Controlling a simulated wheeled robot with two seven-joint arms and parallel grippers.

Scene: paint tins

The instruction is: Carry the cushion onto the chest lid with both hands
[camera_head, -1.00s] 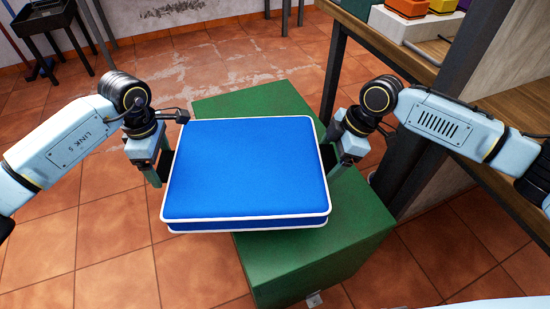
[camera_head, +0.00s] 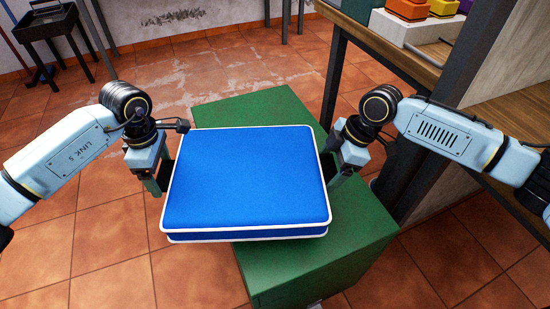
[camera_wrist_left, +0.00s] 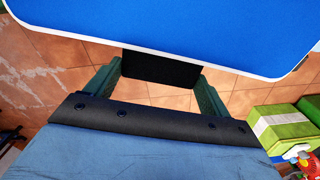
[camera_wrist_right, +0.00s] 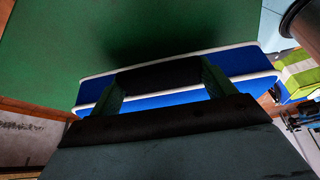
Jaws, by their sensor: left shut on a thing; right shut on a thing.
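The cushion (camera_head: 245,180) is a flat blue square with white piping, held roughly level between my grippers. It overlaps the green chest lid (camera_head: 265,103) in the head view and sticks out past the lid's left edge. Whether it touches the lid is unclear. My left gripper (camera_head: 160,175) is shut on a black tab (camera_wrist_left: 160,68) at the cushion's left side. My right gripper (camera_head: 335,168) is shut on a black tab (camera_wrist_right: 158,76) at its right side. The right wrist view shows the cushion's blue edge (camera_wrist_right: 230,62) beside the dark-shadowed green lid (camera_wrist_right: 60,40).
A wooden shelf unit (camera_head: 480,75) with dark posts stands close on the right, near my right arm. Coloured tins (camera_head: 408,10) sit on it. A dark stand (camera_head: 55,25) is at the back left. The tiled floor (camera_head: 110,245) is clear at the front left.

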